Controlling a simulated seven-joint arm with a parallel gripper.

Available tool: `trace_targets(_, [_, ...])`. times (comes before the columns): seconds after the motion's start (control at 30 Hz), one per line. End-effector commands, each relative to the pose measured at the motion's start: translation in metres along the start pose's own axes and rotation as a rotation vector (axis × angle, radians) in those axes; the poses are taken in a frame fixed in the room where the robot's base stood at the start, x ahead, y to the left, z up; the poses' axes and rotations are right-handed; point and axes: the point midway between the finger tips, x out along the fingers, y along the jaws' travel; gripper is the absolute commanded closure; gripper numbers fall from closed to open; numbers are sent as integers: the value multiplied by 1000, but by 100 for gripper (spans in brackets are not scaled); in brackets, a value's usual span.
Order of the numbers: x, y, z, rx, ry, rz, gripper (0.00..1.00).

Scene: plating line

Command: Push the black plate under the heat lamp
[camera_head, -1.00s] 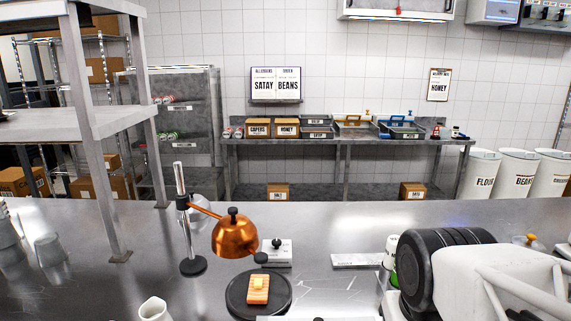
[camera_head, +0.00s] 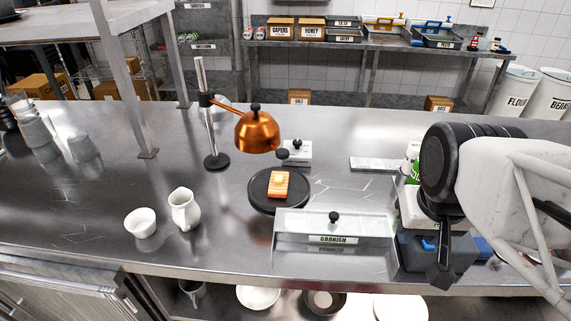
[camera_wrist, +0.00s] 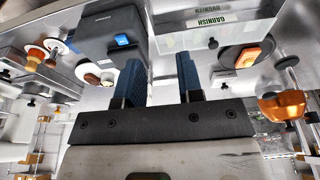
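The black plate (camera_head: 258,190) lies flat on the steel counter with an orange slab of food (camera_head: 279,185), a paler piece on top. The copper heat lamp (camera_head: 257,132) hangs from a stand just behind and slightly left of the plate in the head view. In the wrist view the plate (camera_wrist: 226,56) is at the upper right and the lamp (camera_wrist: 284,106) at the right edge. My gripper (camera_head: 445,268) is right of the plate, apart from it, above the counter's right part. In the wrist view its two blue fingers (camera_wrist: 160,82) stand apart with nothing between them.
A clear GARNISH container (camera_head: 333,240) stands in front of the plate, close to it. A dark box (camera_head: 425,258) is below my gripper. A white jug (camera_head: 184,210) and bowl (camera_head: 140,223) stand to the left. A small knobbed block (camera_head: 297,152) is behind the plate.

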Motion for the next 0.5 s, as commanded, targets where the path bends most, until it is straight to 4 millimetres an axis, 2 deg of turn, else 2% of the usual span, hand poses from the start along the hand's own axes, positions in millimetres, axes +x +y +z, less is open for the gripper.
trace_targets(0.1, [0, 0, 0, 0, 0, 0, 66])
trace_targets(0.33, [1, -1, -4, 18, -8, -8, 100])
trace_targets(0.5, [5, -5, -18, 84, -38, -38, 100])
